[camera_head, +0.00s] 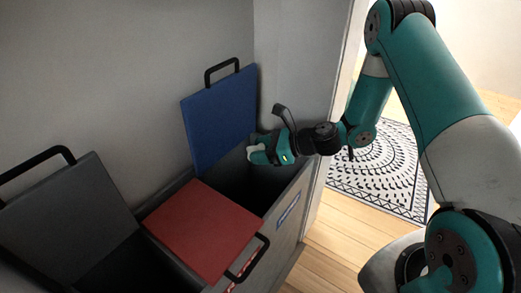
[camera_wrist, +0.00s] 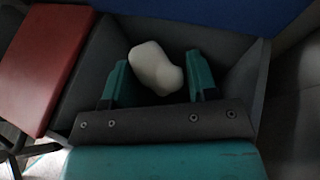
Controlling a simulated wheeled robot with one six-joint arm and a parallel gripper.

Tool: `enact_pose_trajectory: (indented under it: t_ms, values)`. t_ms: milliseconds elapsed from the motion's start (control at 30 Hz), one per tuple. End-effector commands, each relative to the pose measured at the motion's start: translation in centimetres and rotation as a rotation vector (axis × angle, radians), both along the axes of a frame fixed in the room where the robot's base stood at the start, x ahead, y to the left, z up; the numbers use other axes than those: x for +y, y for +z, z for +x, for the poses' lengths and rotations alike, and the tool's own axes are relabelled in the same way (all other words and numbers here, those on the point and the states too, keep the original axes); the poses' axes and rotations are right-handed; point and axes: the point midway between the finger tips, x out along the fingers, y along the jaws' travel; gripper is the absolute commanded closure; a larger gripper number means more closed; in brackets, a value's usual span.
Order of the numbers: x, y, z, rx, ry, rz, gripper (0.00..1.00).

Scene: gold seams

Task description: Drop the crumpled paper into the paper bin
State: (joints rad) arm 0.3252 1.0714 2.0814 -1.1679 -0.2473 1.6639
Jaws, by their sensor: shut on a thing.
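The crumpled paper (camera_head: 254,149) is a small white lump. In the wrist view the paper (camera_wrist: 155,68) sits between the two teal fingers. My gripper (camera_head: 262,152) is shut on it, above the opening of the compartment with the raised blue lid (camera_head: 220,117). This compartment (camera_wrist: 243,82) has dark grey walls, and a blue label (camera_head: 288,210) is on its front; I take it as the paper bin. In the wrist view my gripper (camera_wrist: 158,76) is over its opening. The bottom of the compartment is too dark to make out.
A red lid (camera_head: 203,230) lies shut on the middle compartment, with a black handle at its front. A grey lid (camera_head: 65,215) stands raised at the left over a dark opening. A wall is behind. A patterned rug (camera_head: 385,170) lies on the wooden floor at the right.

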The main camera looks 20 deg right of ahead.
Motion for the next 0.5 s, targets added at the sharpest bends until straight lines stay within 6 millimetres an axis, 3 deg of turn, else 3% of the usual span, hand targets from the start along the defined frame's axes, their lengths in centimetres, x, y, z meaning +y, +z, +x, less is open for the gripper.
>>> enact_pose_trajectory:
  t_ms: [67, 100, 233, 500]
  values:
    - [0.0, 0.09, 0.0, 0.0, 0.0, 0.0, 0.68]
    - [0.0, 0.09, 0.0, 0.0, 0.0, 0.0, 0.44]
    - [0.0, 0.09, 0.0, 0.0, 0.0, 0.0, 0.17]
    - [-0.06, 0.11, -0.03, 0.0, 0.0, 0.0, 0.17]
